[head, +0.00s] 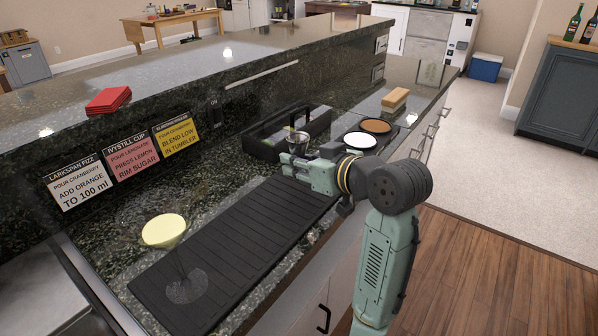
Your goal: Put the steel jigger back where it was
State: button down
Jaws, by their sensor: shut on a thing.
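The steel jigger (299,138) stands up out of my gripper (293,163), its flared cup showing above the fingers. My gripper is shut on it, and the fingers hide its lower part. The gripper is at the near edge of a black open caddy (262,147), above or beside the far end of the black ribbed mat (235,240). I cannot tell whether the jigger touches any surface.
A stemmed glass with pale yellow contents (165,231) stands on the mat's near end. Right of the gripper are a white dish (360,140), an orange-brown dish (376,125) and a wooden block (394,100). Recipe cards (132,152) line the raised ledge. Red napkins (108,100) lie on top.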

jog(key=shift+f+p, duration=0.3)
jog(key=shift+f, duration=1.4)
jog(key=shift+f, duration=0.15)
jog(key=c, duration=1.4)
grip_release()
jog(key=shift+r, duration=0.2)
jog(key=b+v, duration=0.2)
jog(key=v, duration=1)
jog(key=shift+f, duration=0.1)
